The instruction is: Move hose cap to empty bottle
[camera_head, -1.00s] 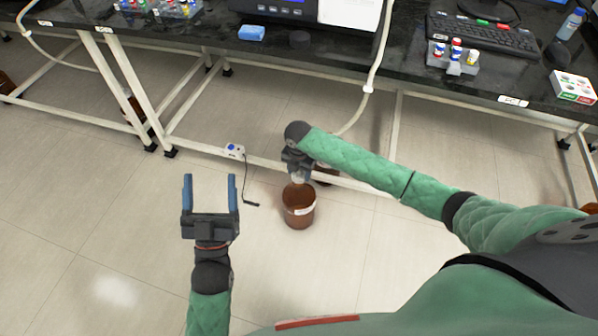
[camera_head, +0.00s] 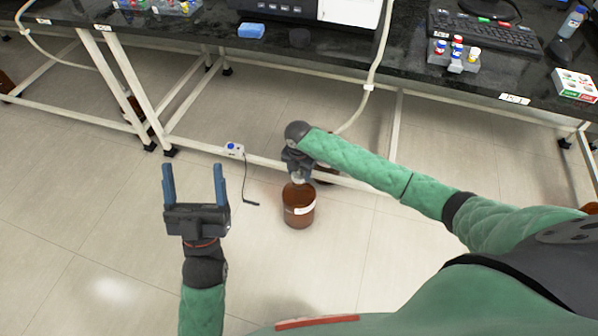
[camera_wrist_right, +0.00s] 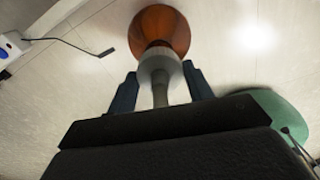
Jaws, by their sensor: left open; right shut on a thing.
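A brown bottle (camera_head: 299,213) with a pale label stands upright on the floor below the bench; the right wrist view shows its amber body (camera_wrist_right: 160,24). My right gripper (camera_head: 299,177) is directly above its top. The gripper is shut on the pale grey hose cap (camera_wrist_right: 158,68), which sits between its fingers, in line with the bottle's mouth. I cannot tell whether the cap is seated on the mouth. My left gripper (camera_head: 194,184) is open and empty, left of the bottle.
A pale hose (camera_head: 372,85) hangs from the black bench (camera_head: 335,54) and passes behind my right arm. White frame bars (camera_head: 265,162) run behind the bottle. A small white box with a blue knob (camera_head: 234,150) and black cable lies on the floor at left. Front floor is clear.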

